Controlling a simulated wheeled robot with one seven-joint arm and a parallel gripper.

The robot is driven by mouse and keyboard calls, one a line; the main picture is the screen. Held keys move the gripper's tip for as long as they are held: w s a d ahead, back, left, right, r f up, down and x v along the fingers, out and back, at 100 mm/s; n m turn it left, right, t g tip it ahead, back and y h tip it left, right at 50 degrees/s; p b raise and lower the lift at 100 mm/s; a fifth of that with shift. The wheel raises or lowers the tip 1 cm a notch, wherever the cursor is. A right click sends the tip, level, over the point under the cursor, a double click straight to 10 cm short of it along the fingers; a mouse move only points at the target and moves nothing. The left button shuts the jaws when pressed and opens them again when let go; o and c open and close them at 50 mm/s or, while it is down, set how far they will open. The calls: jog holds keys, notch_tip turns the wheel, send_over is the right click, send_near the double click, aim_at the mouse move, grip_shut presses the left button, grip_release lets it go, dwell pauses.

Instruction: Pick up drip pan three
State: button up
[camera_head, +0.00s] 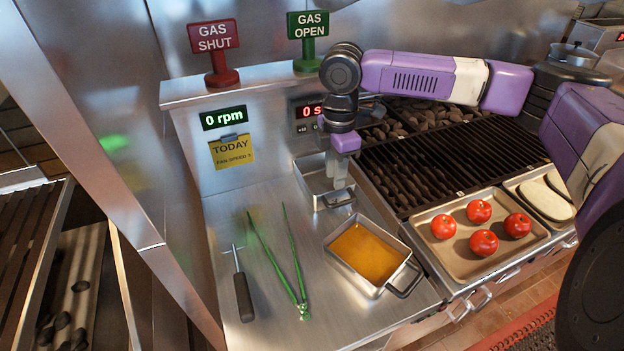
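Two metal pans stand on the steel counter, and I cannot read a number on either, so I cannot tell which is drip pan three. The rear pan (313,180) is small and rectangular, with a handle (339,199) toward the front. The front pan (334,259) holds orange-brown liquid and has a loop handle (405,281) at its lower right. My gripper (341,188) points down at the front of the rear pan, with its fingertips at or just above the handle. I cannot tell whether it touches or grips the handle, and the fingers partly hide the pan.
Green tongs (295,270) and a dark-handled tool (242,291) lie left of the front pan. A tray (454,256) of red tomatoes and the black grill grates (440,150) are to the right. GAS SHUT (214,38) and GAS OPEN (308,25) signs stand on the ledge behind.

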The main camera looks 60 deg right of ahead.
aim_at(335, 194)
jog(key=f, duration=0.3)
jog(key=f+p, duration=0.1)
jog(key=f, duration=0.3)
jog(key=shift+s+d+f+p, duration=0.1)
jog(key=shift+d+f+p, duration=0.1)
jog(key=shift+f+p, duration=0.1)
jog(key=shift+c, duration=0.2)
jog(key=shift+r, duration=0.1)
grip_shut()
dwell(0.9)
